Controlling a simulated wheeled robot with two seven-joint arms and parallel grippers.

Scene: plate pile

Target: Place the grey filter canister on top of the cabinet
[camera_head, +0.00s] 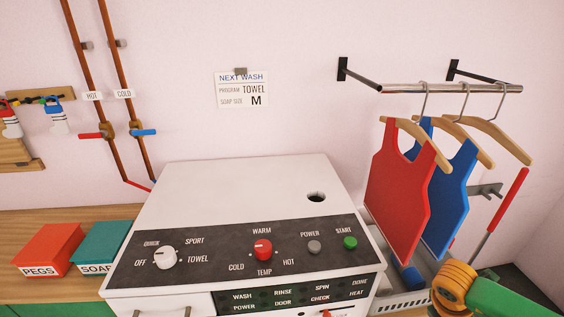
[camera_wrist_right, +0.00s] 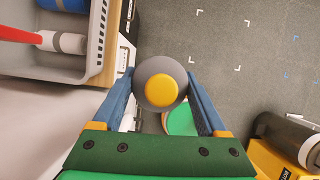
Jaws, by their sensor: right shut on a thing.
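The grey filter canister (camera_wrist_right: 161,88) shows in the right wrist view as a round grey body with a yellow centre, seen end-on. My right gripper (camera_wrist_right: 161,77) is shut on it, with one blue finger on each side. The rest of the canister's length is hidden. The white cabinet (camera_head: 235,190) in the head view looks like the washing machine. Its flat top is bare apart from a small dark round hole near the right rear. In the head view only part of my right arm shows, at the lower right. My left gripper is not in view.
Red and blue vests (camera_head: 398,190) hang from a rail right of the cabinet. A grey basket (camera_wrist_right: 88,60) and a red-handled tool stand near my right gripper. Red (camera_head: 48,250) and teal (camera_head: 98,247) boxes sit left. A dark cylinder (camera_wrist_right: 285,135) lies by a yellow box (camera_wrist_right: 270,160).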

